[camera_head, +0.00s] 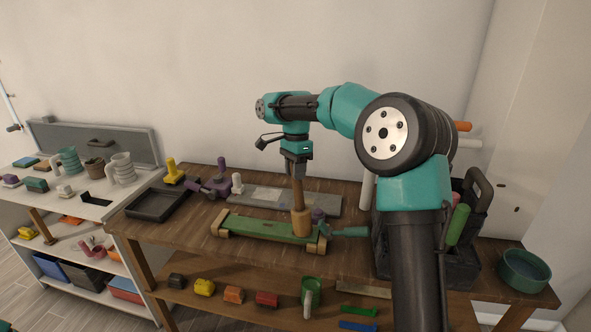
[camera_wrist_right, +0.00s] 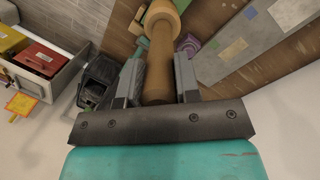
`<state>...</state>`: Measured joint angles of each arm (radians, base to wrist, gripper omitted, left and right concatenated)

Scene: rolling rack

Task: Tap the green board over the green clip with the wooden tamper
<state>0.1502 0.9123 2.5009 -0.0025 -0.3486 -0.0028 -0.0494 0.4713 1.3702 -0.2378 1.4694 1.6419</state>
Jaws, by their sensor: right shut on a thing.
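The wooden tamper (camera_head: 301,219) hangs upright from my right gripper (camera_head: 297,165), which is shut on its shaft. The tamper also shows between the fingers in the right wrist view (camera_wrist_right: 158,62). The green board (camera_head: 262,230) lies on wooden end blocks on the brown table. The tamper's broad lower end is at the right part of the board; I cannot tell whether it touches. A green-teal clip-like piece (camera_head: 349,232) sits at the board's right end. Whether a clip lies under the board is hidden. My left gripper is not in view.
A dark crate (camera_head: 462,268) with tools stands right of the board, behind my right arm. A green bowl (camera_head: 525,270) is at the table's right end. A black tray (camera_head: 157,203), yellow clamp (camera_head: 173,171) and purple clamp (camera_head: 218,182) are at the left. A grey plate (camera_head: 325,203) lies behind the board.

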